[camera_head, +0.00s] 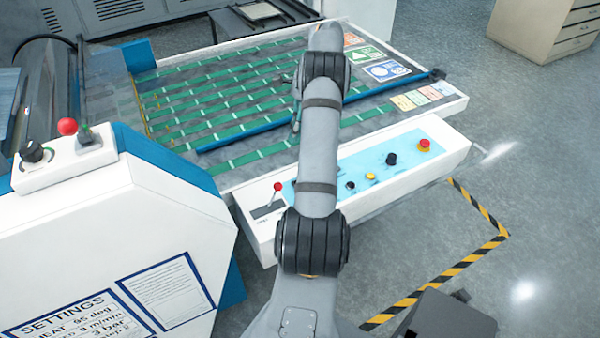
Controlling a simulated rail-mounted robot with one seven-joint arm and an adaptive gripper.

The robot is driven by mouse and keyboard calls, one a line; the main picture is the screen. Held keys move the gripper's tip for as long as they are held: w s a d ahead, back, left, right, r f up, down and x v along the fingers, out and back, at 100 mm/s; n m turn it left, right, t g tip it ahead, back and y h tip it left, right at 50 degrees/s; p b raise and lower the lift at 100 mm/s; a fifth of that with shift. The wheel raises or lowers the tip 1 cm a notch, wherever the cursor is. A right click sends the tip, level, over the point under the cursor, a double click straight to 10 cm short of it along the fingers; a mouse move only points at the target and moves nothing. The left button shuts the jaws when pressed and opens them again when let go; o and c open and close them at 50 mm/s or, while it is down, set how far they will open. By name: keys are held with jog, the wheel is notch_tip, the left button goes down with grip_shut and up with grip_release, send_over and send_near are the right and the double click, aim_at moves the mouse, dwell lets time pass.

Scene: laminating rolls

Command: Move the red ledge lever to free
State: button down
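A small lever with a red ball knob (277,187) stands in a dark slot at the left end of the white front ledge (256,232) of the feed table. Its stick rises from the slot with a slight lean to the right. Small lettering beside the slot is too small to read. A second red ball knob (67,127) sits on a white box on the machine housing at the left. My arm rises through the middle of the view and covers part of the ledge, to the right of the ledge lever.
The ledge also carries black knobs (391,159), a yellow button (370,176) and a red stop button (424,146). A blue bar (250,136) crosses the green-striped table. The white machine housing (110,230) stands close at left. Striped tape (440,283) marks open floor at right.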

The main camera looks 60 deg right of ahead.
aim_at(274, 196)
jog(key=shift+m+g+y, duration=0.3)
jog(key=shift+m, duration=0.2)
jog(key=s, duration=0.1)
jog(key=s+f, duration=0.1)
jog(key=s, duration=0.2)
jog(key=shift+s+d+f, duration=0.15)
jog(key=shift+d+f, duration=0.15)
jog(key=shift+d, duration=0.05)
jog(key=shift+f, duration=0.1)
jog(key=p+x, duration=0.1)
jog(key=x, duration=0.8)
jog(key=shift+a+f+p, duration=0.1)
jog(key=shift+p, duration=0.25)
jog(key=a, duration=0.1)
jog(key=w+a+p, duration=0.1)
jog(key=a+p, duration=0.1)
jog(key=shift+w+a+f, duration=0.15)
jog(key=shift+w+a, duration=0.1)
jog(key=shift+a, duration=0.1)
jog(key=shift+a, duration=0.1)
